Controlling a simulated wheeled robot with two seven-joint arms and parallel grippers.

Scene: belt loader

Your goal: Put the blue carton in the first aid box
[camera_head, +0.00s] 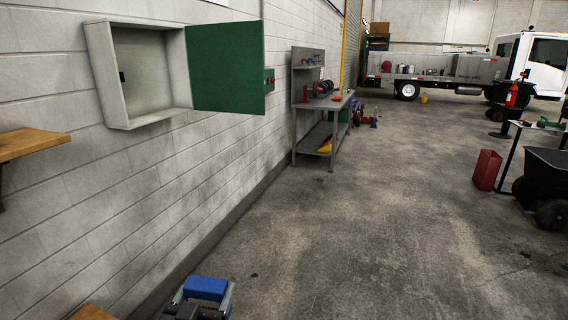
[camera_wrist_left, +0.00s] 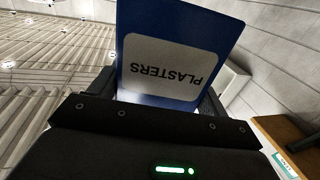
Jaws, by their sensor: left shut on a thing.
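The blue carton (camera_head: 206,286) is at the bottom of the head view, held in my left gripper (camera_head: 200,302). In the left wrist view the carton (camera_wrist_left: 180,40) shows a white label reading PLASTERS, upside down, between the fingers. My left gripper is shut on it. The first aid box (camera_head: 119,75) hangs on the wall at upper left, above and beyond the gripper. Its green door (camera_head: 226,67) is swung open to the right, and the visible inside looks empty. My right gripper is not in view.
A wooden shelf (camera_head: 30,143) juts from the wall left of the box. In the left wrist view a wooden surface (camera_wrist_left: 284,130) has a white and green item (camera_wrist_left: 286,164) by it. A grey workbench (camera_head: 322,106) stands farther along the wall. The floor beside the wall is clear.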

